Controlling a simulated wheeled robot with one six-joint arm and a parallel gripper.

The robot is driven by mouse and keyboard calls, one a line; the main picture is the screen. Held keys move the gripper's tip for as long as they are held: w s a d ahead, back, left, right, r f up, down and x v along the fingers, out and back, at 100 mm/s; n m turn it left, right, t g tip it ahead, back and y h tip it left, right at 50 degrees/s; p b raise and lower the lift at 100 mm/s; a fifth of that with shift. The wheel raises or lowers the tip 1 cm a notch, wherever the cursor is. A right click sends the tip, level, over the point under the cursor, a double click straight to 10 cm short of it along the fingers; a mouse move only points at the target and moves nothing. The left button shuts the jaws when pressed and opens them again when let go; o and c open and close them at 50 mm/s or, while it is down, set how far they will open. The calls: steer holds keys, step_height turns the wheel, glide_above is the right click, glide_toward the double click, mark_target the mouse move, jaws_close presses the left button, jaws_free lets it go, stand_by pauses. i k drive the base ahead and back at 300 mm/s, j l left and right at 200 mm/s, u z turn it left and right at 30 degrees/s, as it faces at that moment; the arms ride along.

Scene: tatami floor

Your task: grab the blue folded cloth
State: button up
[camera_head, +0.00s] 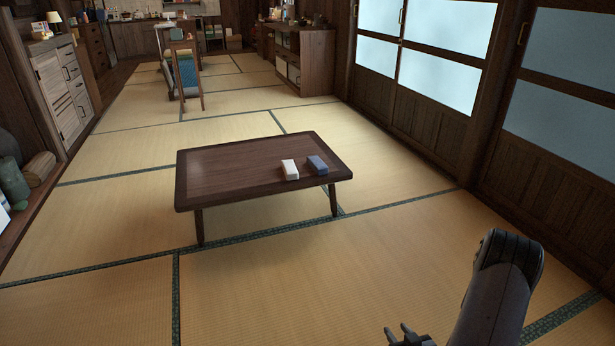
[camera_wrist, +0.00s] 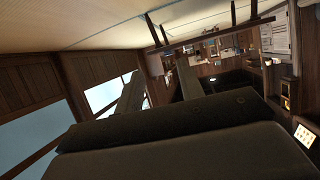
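The blue folded cloth (camera_head: 317,165) lies flat on the right part of a low dark wooden table (camera_head: 225,172).
Tatami floor (camera_head: 330,270) is clear around the table. Sliding doors with pale panes (camera_head: 445,75) line the right side. A chair with a blue-green seat (camera_head: 188,77) and a wooden cabinet (camera_head: 303,60) stand farther back. Drawers (camera_head: 62,90) stand along the left wall.

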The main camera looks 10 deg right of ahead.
mark_target(317, 164)
steer(key=i+l, duration=0.1)
steer(key=i, duration=0.45)
steer(key=i+u, duration=0.15)
steer(key=i, duration=0.45)
steer(key=i+l, duration=0.2)
steer(key=i, duration=0.35)
steer(key=i+l+u, duration=0.1)
steer(key=i, duration=0.45)
steer(key=i+l+u, duration=0.1)
steer(key=i+l, duration=0.15)
steer(key=i, duration=0.3)
